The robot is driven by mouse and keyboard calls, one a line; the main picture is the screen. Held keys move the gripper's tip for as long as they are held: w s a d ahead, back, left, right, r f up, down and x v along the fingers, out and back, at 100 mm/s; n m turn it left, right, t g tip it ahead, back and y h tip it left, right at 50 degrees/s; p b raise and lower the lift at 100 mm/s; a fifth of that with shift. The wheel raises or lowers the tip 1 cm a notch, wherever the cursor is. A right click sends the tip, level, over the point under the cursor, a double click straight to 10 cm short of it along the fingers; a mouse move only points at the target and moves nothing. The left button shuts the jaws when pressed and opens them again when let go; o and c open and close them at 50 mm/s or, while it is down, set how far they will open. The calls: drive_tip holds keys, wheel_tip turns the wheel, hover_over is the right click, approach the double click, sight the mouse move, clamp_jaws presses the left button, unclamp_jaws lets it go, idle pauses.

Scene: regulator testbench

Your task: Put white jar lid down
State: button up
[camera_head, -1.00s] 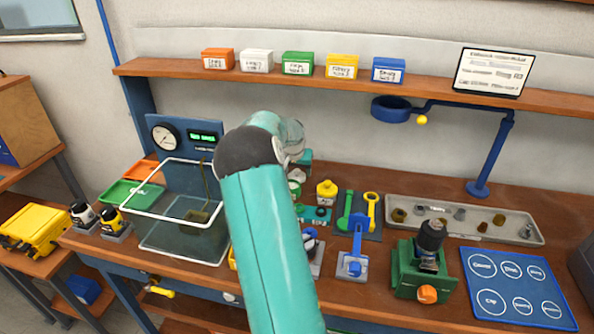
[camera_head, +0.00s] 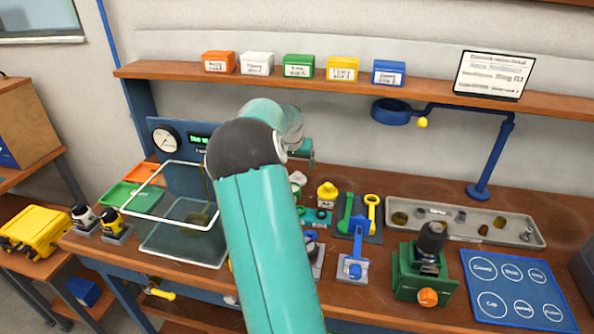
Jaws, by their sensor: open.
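My teal arm with its dark elbow fills the middle of the view. Only a small part of my gripper (camera_head: 304,156) shows past the wrist, above the back of the bench; its fingertips are mostly hidden. A small white round piece, probably the white jar lid (camera_head: 298,178), shows on the bench just below the gripper, apart from it as far as I can see. A small white and green jar (camera_head: 295,190) stands just in front of it, partly hidden by my arm. The gripper is open, and I see nothing held in it.
A yellow jar (camera_head: 327,194), green and yellow tools (camera_head: 345,222), a clear tank (camera_head: 182,245) and a green vise-like fixture (camera_head: 422,275) crowd the bench. A grey parts tray (camera_head: 455,236) and blue marked mat (camera_head: 490,310) lie right. A shelf (camera_head: 430,88) runs above.

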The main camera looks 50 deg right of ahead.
drive_tip(key=a+r+n+t+y, duration=0.1)
drive_tip(key=a+r, duration=0.4)
drive_tip(key=a, duration=0.6)
drive_tip(key=s+a+r+n+t+y, duration=0.1)
drive_tip(key=a+r+n, duration=0.2)
drive_tip(key=a, duration=0.9)
drive_tip(key=s+a+r+n+t+y, duration=0.1)
drive_tip(key=a+r+n, duration=0.1)
drive_tip(key=a+r, duration=0.5)
drive_tip(key=shift+s+a+n, duration=0.1)
drive_tip(key=shift+a+n, duration=0.3)
drive_tip(key=shift+a, duration=2.2)
drive_tip(key=s+a+f+n, duration=0.1)
drive_tip(key=s+a+n, duration=0.2)
drive_tip(key=s+a, duration=0.4)
drive_tip(key=s+a+f+n+y, duration=0.1)
drive_tip(key=s+a+n, duration=0.2)
drive_tip(key=s+a, duration=0.4)
drive_tip(key=a, duration=0.4)
drive_tip(key=shift+s+a+n+t, duration=0.15)
drive_tip(key=shift+a+n+t, duration=0.15)
drive_tip(key=shift+a+t, duration=0.1)
